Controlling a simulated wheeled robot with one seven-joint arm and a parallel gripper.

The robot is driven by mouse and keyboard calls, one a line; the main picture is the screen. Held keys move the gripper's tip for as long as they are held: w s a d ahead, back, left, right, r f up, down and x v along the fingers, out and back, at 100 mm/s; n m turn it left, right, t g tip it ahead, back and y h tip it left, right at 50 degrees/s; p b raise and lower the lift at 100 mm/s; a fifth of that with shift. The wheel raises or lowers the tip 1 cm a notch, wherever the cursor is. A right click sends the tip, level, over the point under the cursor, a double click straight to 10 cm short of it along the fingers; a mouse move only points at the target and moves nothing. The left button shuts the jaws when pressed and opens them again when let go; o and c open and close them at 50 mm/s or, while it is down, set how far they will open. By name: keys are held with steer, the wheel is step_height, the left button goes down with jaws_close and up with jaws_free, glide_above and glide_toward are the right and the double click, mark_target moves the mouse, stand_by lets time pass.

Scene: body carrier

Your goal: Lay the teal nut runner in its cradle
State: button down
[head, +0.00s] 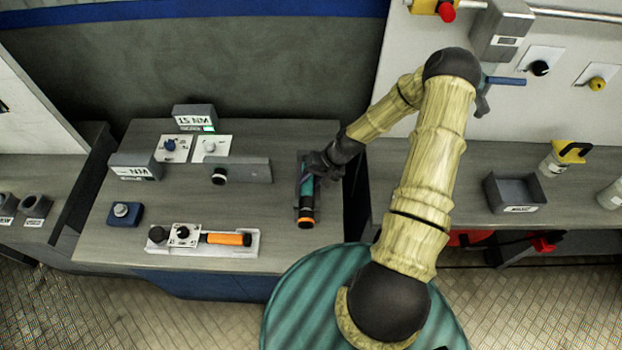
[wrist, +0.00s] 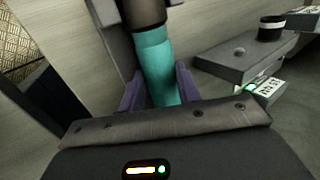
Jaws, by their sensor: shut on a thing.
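The teal nut runner (head: 307,188) is a slim tool with a dark end and an orange band, over the right part of the middle bench. My gripper (head: 311,170) is shut on its teal body. In the wrist view the purple fingers (wrist: 158,88) stand either side of the teal barrel (wrist: 154,62), and its dark end points away. A narrow grey piece (wrist: 118,42), perhaps the cradle, shows beside and behind the tool. I cannot tell whether the tool rests in it or hangs above it.
A grey tray (head: 212,251) with an orange-handled tool (head: 228,239) lies at the bench front. A blue block with a knob (head: 124,213) sits to the left, and a grey fixture (head: 245,170) behind. A dark bin (head: 516,190) stands on the right bench. The bench between is clear.

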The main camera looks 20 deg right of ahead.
steer(key=shift+f, duration=0.35)
steer(key=c, duration=0.9)
jaws_free()
steer(key=shift+s+d+f+b, duration=0.1)
steer(key=shift+s+f+b, duration=0.05)
steer(key=shift+b, duration=0.15)
steer(key=shift+d+r, duration=0.3)
steer(key=shift+r, duration=0.15)
steer(key=b+v, duration=0.3)
steer(key=v, duration=1.3)
steer(key=shift+a+r+b, duration=0.25)
steer(key=shift+r+b, duration=0.05)
steer(key=shift+r, duration=0.15)
